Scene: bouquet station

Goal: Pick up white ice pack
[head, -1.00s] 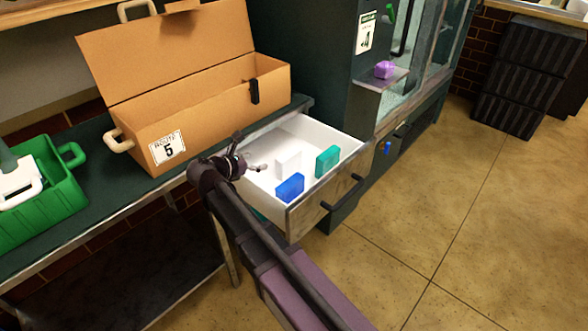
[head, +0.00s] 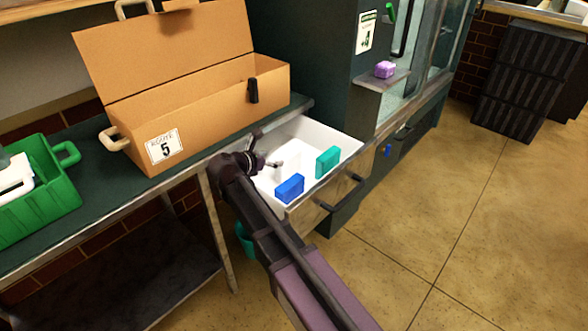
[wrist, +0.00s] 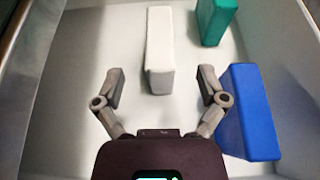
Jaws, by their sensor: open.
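The white ice pack (wrist: 160,50) stands in the open white drawer, between the blue and the teal packs and the drawer's left side. It also shows in the head view (head: 288,156), partly hidden by my gripper. My gripper (wrist: 161,88) is open and empty, with its two fingers spread to either side of the near end of the white pack. In the head view my gripper (head: 270,163) is over the left side of the drawer. I cannot tell how far above the drawer floor the fingertips are.
A blue pack (wrist: 252,112) sits close beside my right finger. A teal pack (wrist: 216,20) stands farther back on the right. The drawer walls (head: 335,137) enclose them. An open cardboard box (head: 205,118) and a green crate (head: 40,205) stand on the bench to the left.

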